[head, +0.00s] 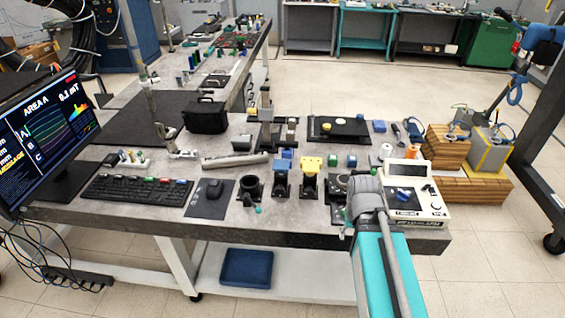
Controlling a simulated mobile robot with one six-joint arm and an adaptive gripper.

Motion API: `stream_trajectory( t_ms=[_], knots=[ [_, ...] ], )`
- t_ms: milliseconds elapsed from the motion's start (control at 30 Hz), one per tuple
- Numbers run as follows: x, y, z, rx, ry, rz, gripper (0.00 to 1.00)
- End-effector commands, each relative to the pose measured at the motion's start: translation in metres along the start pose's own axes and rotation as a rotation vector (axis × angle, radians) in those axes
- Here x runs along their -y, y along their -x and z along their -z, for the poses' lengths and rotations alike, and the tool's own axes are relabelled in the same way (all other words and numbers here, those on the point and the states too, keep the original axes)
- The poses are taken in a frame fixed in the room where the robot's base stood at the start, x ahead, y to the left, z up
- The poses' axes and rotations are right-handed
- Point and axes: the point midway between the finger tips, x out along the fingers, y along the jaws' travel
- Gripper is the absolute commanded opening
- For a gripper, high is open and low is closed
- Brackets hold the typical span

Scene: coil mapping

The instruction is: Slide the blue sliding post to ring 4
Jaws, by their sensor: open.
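On the near middle of the grey bench, a blue block-shaped piece (283,164) sits on a dark and silver mount. It may be the blue sliding post, but I cannot tell for sure at this size. A similar yellow-topped piece (312,164) stands just right of it. I cannot make out any numbered ring or a ring 4. My teal and grey arm reaches in from the bottom right, over the bench's front edge, right of the blue and yellow pieces. I cannot make out my gripper's fingers.
A white instrument box (410,190) stands right of my arm, with wooden blocks (447,148) beyond. Left are a black cup-shaped holder (251,188), a mouse (214,188), a keyboard (137,190) and a monitor (42,130). A dark vertical post assembly (266,110) rises behind.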

Motion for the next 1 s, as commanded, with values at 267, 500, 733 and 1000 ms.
stream_trajectory(
  t_ms=[267,500,733,1000],
  knots=[
    [0.0,0.0,0.0,0.0,0.0,0.0,0.66],
    [0.007,0.011,0.015,0.0,0.0,0.0,1.0],
    [0.026,0.043,0.064,0.0,-0.001,0.0,1.0],
    [0.083,0.096,0.144,0.0,-0.011,0.0,1.0]
  ],
)
